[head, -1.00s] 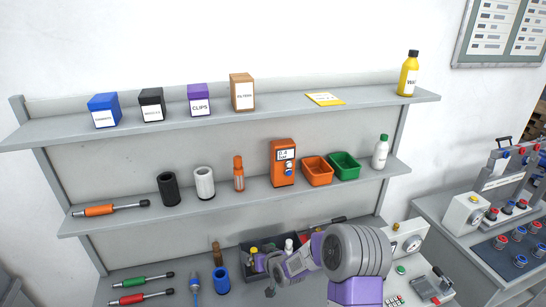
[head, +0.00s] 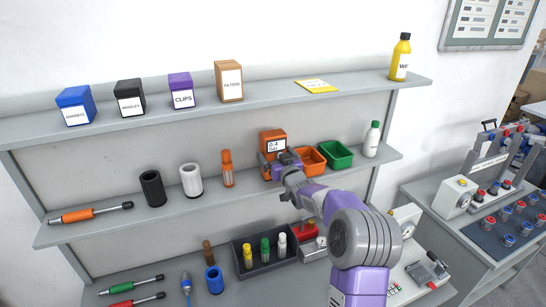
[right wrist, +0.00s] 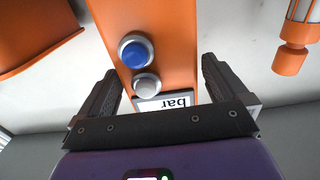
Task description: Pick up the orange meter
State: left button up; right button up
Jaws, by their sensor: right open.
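The orange meter (head: 272,137) stands on the middle shelf, between an orange bottle and an orange bin. Its display reads 0.4, and its lower part is hidden behind my right gripper (head: 276,163) in the head view. In the right wrist view the meter (right wrist: 180,45) shows upside down, with a blue knob, a grey knob and a label reading "bar". My right gripper (right wrist: 160,90) is open, with one finger on each side of the meter's face and a visible gap on both sides. My left gripper is not in view.
An orange bin (head: 309,161) and a green bin (head: 337,154) stand just right of the meter. The orange bottle (head: 228,169) stands to its left. The upper shelf (head: 200,117) runs above. A dark tray (head: 263,264) with small bottles is below.

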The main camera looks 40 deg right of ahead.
aim_at(276, 154)
jog(key=shift+p+x, duration=0.35)
jog(key=shift+x, duration=1.15)
jog(key=shift+s, duration=0.1)
jog(key=c, duration=1.1)
jog(key=shift+d+r, duration=0.1)
jog(key=shift+r, duration=0.1)
jog(key=shift+c, duration=1.2)
